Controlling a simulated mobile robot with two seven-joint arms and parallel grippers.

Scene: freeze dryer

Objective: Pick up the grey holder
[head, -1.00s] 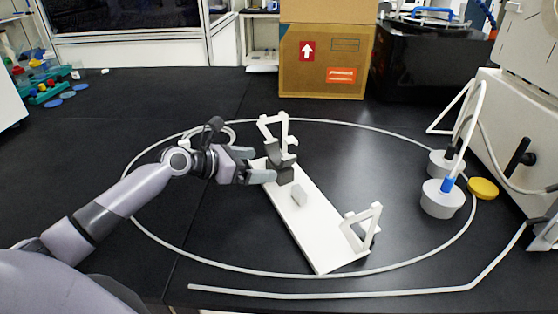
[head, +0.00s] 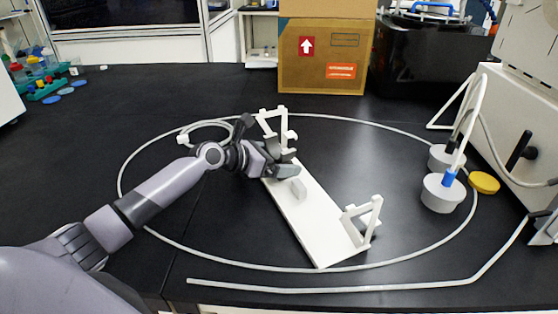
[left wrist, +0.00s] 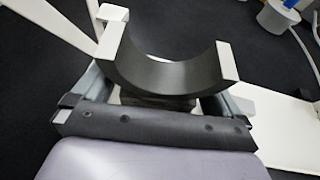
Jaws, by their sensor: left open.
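The grey holder (head: 285,150) is a dark grey, U-shaped cradle at the far end of a white board (head: 318,225). In the left wrist view the holder (left wrist: 165,75) fills the upper middle, its curved hollow facing up, with pale end faces. My left gripper (head: 284,170) is at the holder, coming in from the left. In the left wrist view its fingers (left wrist: 158,98) are open, one on each side of the holder's lower part. I cannot tell whether they touch it. The gripper hides part of the holder's base in the head view. My right gripper is not in view.
White frames stand at the board's far end (head: 265,122) and near end (head: 362,222). A small pale block (head: 298,188) is on the board. A pale hose (head: 440,288) loops around on the black table. Grey-white round parts (head: 443,193) and a yellow disc (head: 484,182) are at right.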

